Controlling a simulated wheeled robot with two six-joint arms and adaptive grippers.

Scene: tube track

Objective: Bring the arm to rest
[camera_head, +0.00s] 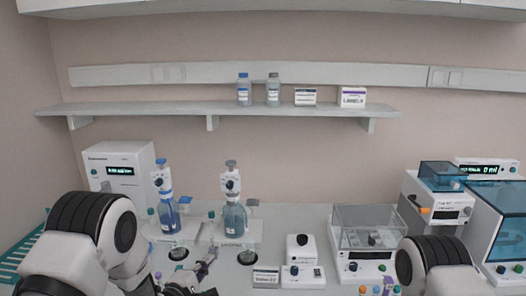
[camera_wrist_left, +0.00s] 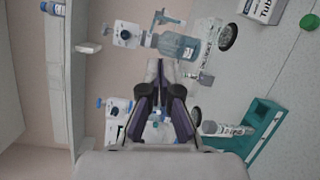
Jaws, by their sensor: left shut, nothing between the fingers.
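My left arm comes in from the lower left in the head view. Its gripper (camera_head: 207,266) is over the bench, in front of the two bottle dispensers, and also shows in the left wrist view (camera_wrist_left: 161,72). Its dark fingers come together at the tips with nothing between them. My right arm (camera_head: 437,264) shows only as a rounded link at the lower right; its gripper is out of the picture.
A blue-liquid dispenser (camera_head: 167,215) and a paler one (camera_head: 233,215) stand behind the left gripper. A small white device (camera_head: 303,275) and a clear-lidded balance (camera_head: 365,262) stand to the right. A teal rack (camera_wrist_left: 268,118) lies near a tube (camera_wrist_left: 226,129) in the left wrist view.

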